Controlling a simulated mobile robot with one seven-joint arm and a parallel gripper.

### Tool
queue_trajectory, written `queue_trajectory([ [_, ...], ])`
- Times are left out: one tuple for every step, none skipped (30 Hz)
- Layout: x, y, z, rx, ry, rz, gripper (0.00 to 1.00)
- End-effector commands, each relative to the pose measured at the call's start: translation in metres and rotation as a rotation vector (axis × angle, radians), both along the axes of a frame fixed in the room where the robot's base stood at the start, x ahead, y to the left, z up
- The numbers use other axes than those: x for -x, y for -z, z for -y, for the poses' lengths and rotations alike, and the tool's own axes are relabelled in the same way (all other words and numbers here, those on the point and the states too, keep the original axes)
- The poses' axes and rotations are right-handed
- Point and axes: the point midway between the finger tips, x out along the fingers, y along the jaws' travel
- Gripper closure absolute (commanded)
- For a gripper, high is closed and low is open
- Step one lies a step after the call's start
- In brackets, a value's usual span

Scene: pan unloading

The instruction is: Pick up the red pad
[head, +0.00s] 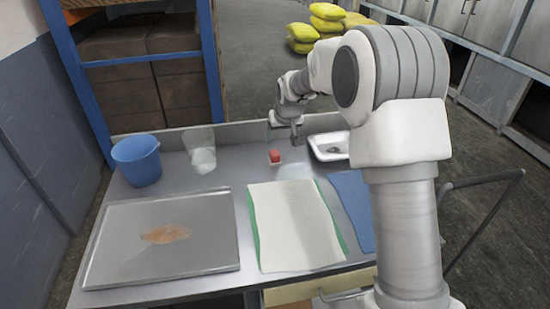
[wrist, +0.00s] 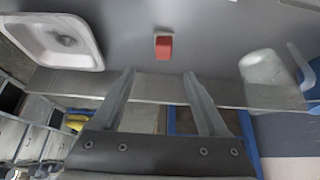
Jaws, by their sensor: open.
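The red pad (head: 274,155) is a small block on the grey worktop, near its back edge. In the wrist view the red pad (wrist: 163,47) lies beyond the fingertips, roughly centred between them, with a pale strip along one edge. My gripper (wrist: 158,72) is open and empty, with both fingers apart. In the head view my gripper (head: 296,135) hangs above the back of the worktop, just right of the pad and apart from it.
A white basin (head: 313,143) sits right of the pad. A clear container (head: 202,150) and blue bucket (head: 137,160) stand to the left. In front are a metal tray (head: 110,268), a white-and-green mat (head: 290,225) and a blue cloth (head: 355,205). A raised ledge runs along the back.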

Motion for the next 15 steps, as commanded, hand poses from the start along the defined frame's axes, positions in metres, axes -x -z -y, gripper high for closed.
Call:
queue_trajectory([
  [-0.004, 0.01, -0.001, 0.001, 0.0, -0.004, 0.23],
  [-0.007, 0.015, -0.002, 0.001, 0.0, -0.004, 0.23],
  [-0.011, 0.021, -0.002, 0.0, 0.0, -0.002, 0.23],
  [-0.014, 0.026, -0.003, 0.001, 0.0, -0.003, 0.23],
  [-0.016, 0.031, -0.004, 0.001, 0.0, -0.003, 0.23],
  [-0.02, 0.037, -0.004, 0.001, 0.0, -0.003, 0.23],
  [-0.022, 0.041, -0.005, 0.001, 0.0, -0.003, 0.23],
  [-0.025, 0.045, -0.005, 0.001, -0.001, -0.002, 0.23],
  [-0.027, 0.05, -0.006, 0.001, -0.001, -0.002, 0.23],
  [-0.03, 0.053, -0.006, 0.0, 0.0, -0.001, 0.23],
  [-0.031, 0.055, -0.007, 0.0, 0.0, -0.001, 0.23],
  [-0.033, 0.059, -0.007, 0.0, 0.0, -0.002, 0.23],
  [-0.034, 0.06, -0.007, 0.0, 0.0, -0.001, 0.23],
  [-0.034, 0.062, -0.007, 0.0, 0.0, -0.001, 0.23],
  [-0.035, 0.063, -0.008, 0.0, 0.0, 0.0, 0.23],
])
